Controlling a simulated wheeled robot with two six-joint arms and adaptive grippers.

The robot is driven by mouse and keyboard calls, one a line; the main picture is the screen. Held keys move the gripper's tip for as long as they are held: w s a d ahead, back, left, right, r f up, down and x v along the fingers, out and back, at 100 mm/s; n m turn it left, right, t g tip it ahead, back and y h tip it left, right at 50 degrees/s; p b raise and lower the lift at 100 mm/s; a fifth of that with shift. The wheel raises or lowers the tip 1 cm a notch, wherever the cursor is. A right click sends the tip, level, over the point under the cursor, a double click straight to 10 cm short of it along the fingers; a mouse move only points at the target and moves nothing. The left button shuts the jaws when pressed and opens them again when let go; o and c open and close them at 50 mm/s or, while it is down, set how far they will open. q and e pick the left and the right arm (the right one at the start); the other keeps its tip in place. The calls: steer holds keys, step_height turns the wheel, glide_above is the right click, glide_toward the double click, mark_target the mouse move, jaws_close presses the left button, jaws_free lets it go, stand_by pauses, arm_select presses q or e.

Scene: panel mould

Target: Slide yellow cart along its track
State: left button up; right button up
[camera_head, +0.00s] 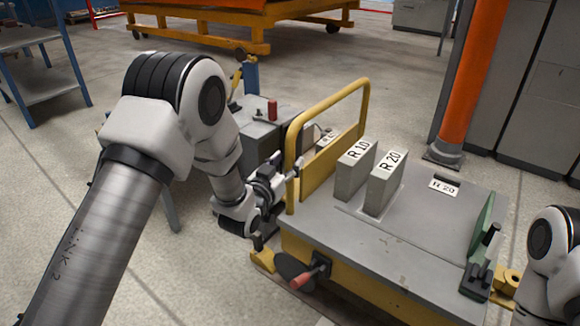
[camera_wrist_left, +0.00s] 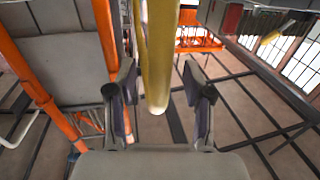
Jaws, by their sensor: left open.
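The yellow cart (camera_head: 370,282) stands in the middle right, with a grey top and a yellow tube handle (camera_head: 328,106) rising at its left end. My left gripper (camera_head: 290,172) is at the handle's near upright post. In the left wrist view the yellow post (camera_wrist_left: 157,60) stands between the two open fingers of the gripper (camera_wrist_left: 160,100), with a gap on each side. My right arm (camera_head: 550,265) shows only in part at the right edge; its gripper is out of view.
Grey blocks marked R 10 (camera_head: 355,170) and R 20 (camera_head: 386,182) stand on the cart top. A green plate (camera_head: 484,225) stands at its right end. A grey bench (camera_head: 262,140) is behind the handle. An orange post (camera_head: 470,80) stands behind. Floor at the lower left is clear.

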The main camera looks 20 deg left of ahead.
arm_select(q)
steer(key=shift+w+d, duration=0.1)
steer(key=shift+w, duration=1)
jaws_close()
arm_select(e)
steer(key=shift+f, duration=0.4)
arm_select(q)
steer(key=shift+s+d, duration=0.1)
steer(key=shift+d, duration=0.1)
arm_select(e)
steer(key=shift+d+r, duration=0.1)
